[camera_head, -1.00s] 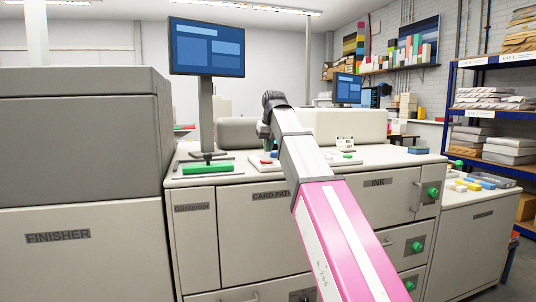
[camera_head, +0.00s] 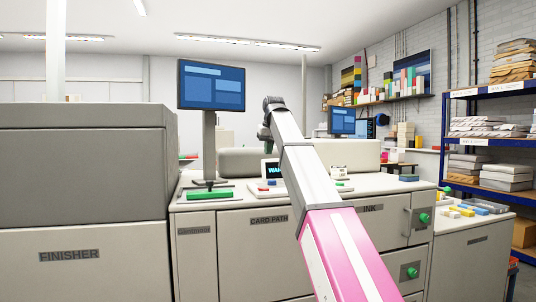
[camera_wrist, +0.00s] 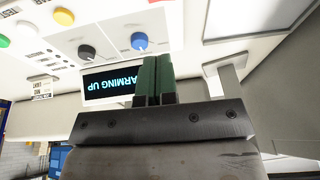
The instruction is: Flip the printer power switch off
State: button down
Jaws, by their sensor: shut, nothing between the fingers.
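The printer (camera_head: 300,245) is a large pale cabinet with panels marked CARD PATH and INK. On its top, a small display (camera_head: 272,170) partly shows beside my arm. In the wrist view the display (camera_wrist: 108,87) reads "WARMING UP" in cyan, upside down. I cannot identify the power switch in either view. My gripper (camera_wrist: 155,62) is shut and empty, its dark green fingertips overlapping the display's edge in the picture.
A monitor (camera_head: 211,85) stands on a post at the printer's left, with a green bar (camera_head: 209,194) below it. The finisher (camera_head: 75,180) is a tall grey block on the left. A blue shelf rack (camera_head: 489,140) with stacked paper stands at the right.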

aim_at(261, 188)
jog(key=shift+s, duration=0.1)
jog(key=shift+s+a, duration=0.45)
jog(key=shift+a, duration=0.05)
jog(key=shift+f, duration=0.2)
jog(key=x, duration=0.8)
jog(key=s+x, duration=0.1)
jog(key=x, duration=0.3)
jog(key=shift+w+f, duration=0.1)
jog(key=shift+f, duration=0.3)
jog(key=shift+a+f, duration=0.1)
jog(key=shift+f, duration=0.45)
